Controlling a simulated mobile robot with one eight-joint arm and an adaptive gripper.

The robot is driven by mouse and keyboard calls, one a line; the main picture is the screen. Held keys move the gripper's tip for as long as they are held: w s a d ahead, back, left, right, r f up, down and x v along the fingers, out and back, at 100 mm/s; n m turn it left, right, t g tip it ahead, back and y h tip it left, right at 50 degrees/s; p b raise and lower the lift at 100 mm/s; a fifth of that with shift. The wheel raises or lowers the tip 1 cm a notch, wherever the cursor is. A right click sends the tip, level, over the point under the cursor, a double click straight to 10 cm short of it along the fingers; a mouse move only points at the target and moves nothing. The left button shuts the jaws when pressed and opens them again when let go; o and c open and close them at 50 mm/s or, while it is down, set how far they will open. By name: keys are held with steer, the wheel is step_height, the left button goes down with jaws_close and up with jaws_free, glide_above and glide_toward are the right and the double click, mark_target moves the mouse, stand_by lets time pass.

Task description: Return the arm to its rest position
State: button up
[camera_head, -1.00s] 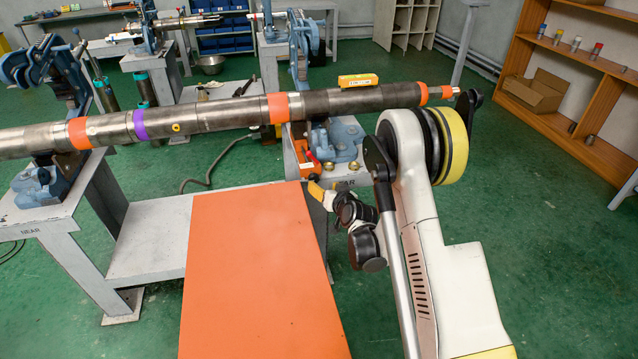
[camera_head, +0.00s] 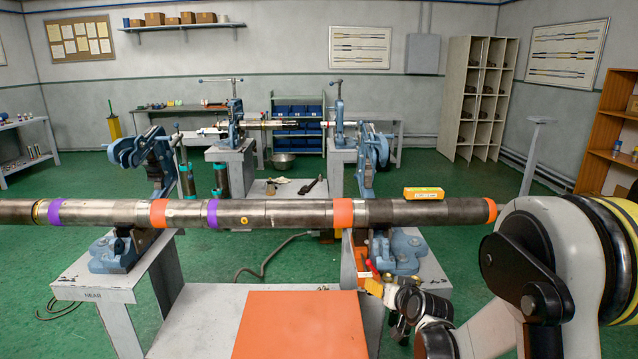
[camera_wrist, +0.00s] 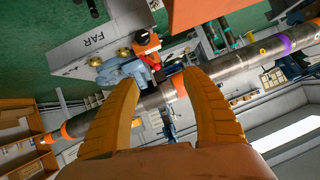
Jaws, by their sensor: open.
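My arm (camera_head: 530,265) fills the lower right of the head view, its white links folded beside the right end of a long steel pipe (camera_head: 285,213). My gripper (camera_wrist: 160,75) shows in the wrist view with two yellow fingers spread wide and nothing between the tips. The pipe, with orange and purple bands, passes behind the fingers there.
The pipe lies across a left blue vise (camera_head: 118,250) and a right blue vise (camera_head: 398,252). An orange panel (camera_head: 300,325) is in front. A wooden shelf (camera_head: 607,130) stands at far right. Green floor is open around the stands.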

steer(key=s+a+r+g, duration=0.1)
steer(key=s+r+g, duration=0.1)
steer(key=s+r, duration=0.65)
steer(key=s+d+r+n+g+h, duration=0.1)
steer(key=s+r+g+h, duration=0.1)
steer(key=s, duration=2.6)
steer(key=shift+r+g, duration=0.25)
steer(key=shift+g, duration=0.35)
